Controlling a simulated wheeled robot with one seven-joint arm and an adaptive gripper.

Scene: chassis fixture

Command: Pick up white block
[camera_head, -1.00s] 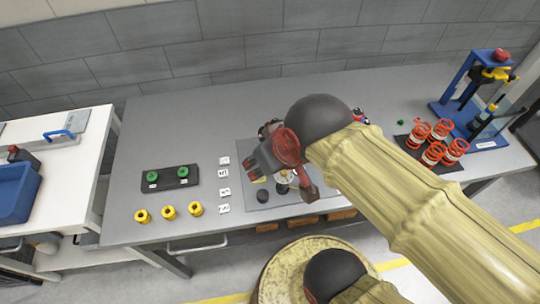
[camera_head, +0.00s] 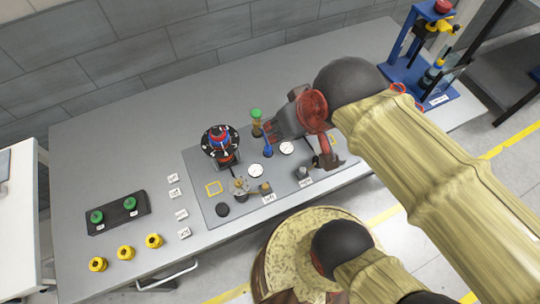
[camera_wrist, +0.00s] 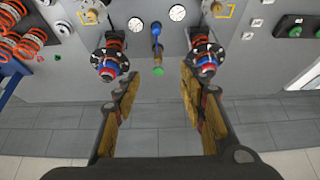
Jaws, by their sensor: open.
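Several small white blocks with dark marks stand in a loose column on the grey table, left of the grey panel. In the head view they are a far block (camera_head: 173,178), a second (camera_head: 174,193), a third (camera_head: 181,214) and a near one (camera_head: 184,232). Some show small at the upper right of the wrist view, one white block (camera_wrist: 257,22) among them. My gripper (camera_head: 285,125) is above the panel, well right of the blocks. In the wrist view my gripper (camera_wrist: 160,84) has its fingers apart with nothing held between them.
The grey panel (camera_head: 236,218) carries gauges, a red-blue round fixture (camera_head: 220,143) and a green-topped post (camera_head: 257,122). Left of the blocks are a black tray (camera_head: 117,213) with green knobs and yellow parts (camera_head: 125,253). A blue press (camera_head: 405,50) stands at the right.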

